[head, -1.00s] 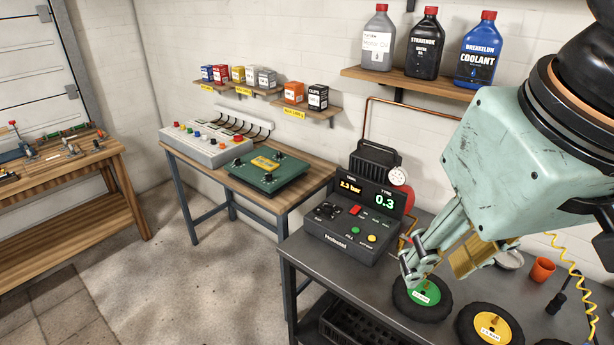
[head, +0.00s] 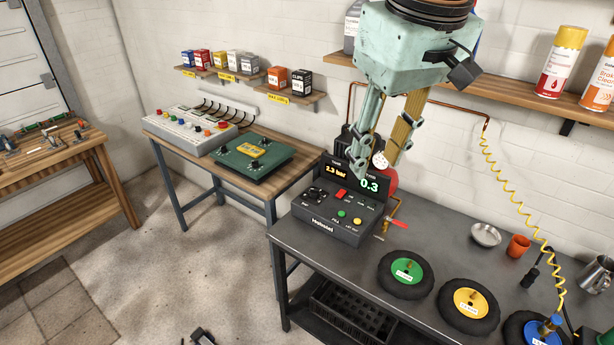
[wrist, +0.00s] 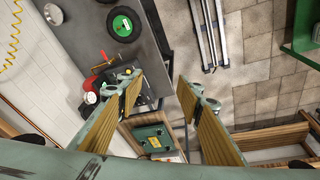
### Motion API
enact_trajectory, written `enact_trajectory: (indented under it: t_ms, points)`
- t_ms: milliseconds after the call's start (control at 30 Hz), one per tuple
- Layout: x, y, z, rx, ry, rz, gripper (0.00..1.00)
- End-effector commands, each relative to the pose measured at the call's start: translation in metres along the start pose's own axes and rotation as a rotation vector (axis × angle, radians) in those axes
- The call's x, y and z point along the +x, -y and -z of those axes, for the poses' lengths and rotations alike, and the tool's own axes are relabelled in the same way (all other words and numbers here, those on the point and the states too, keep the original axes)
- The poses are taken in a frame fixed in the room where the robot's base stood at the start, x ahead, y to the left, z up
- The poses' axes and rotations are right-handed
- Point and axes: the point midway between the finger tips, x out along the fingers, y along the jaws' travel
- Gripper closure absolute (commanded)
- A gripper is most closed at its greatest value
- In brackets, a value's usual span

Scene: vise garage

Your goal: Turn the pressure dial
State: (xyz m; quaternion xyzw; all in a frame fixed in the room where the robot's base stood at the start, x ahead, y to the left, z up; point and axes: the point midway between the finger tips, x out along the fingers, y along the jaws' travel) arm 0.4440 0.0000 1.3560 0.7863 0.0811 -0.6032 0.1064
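The pressure console (head: 328,222) is a dark box on the grey workbench, with a black dial (head: 315,194) at its left. Its displays (head: 355,177) read 2.3 bar in yellow and 0.3 in green. My gripper (head: 374,170) points down, overlapping the display's upper right in the head view and above and right of the dial. In the wrist view my gripper (wrist: 167,88) has its two fingers wide apart with nothing between them. There the left finger covers much of the console, and I cannot make out the dial.
A red button and small yellow and green buttons share the console top. A red-handled valve (head: 397,224) is at its right. Wheels with green (head: 407,270) and yellow (head: 470,302) hubs lie on the bench. A wooden shelf (head: 480,90) with cans is behind my arm.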

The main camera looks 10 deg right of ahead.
Motion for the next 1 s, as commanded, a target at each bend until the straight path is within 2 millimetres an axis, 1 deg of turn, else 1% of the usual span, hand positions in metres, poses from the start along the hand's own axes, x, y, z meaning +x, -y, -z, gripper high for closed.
enact_trajectory:
  t_ms: [33, 100, 467, 767, 1000]
  points:
    - [0.000, -0.003, 0.011, -0.012, 0.006, 0.002, 0.67]
    - [0.003, -0.006, 0.023, -0.032, 0.012, 0.003, 0.67]
    - [0.022, -0.024, 0.086, -0.133, 0.040, 0.014, 0.67]
    - [0.046, -0.038, 0.136, -0.217, 0.063, 0.025, 0.67]
    - [0.070, -0.048, 0.174, -0.284, 0.081, 0.035, 0.67]
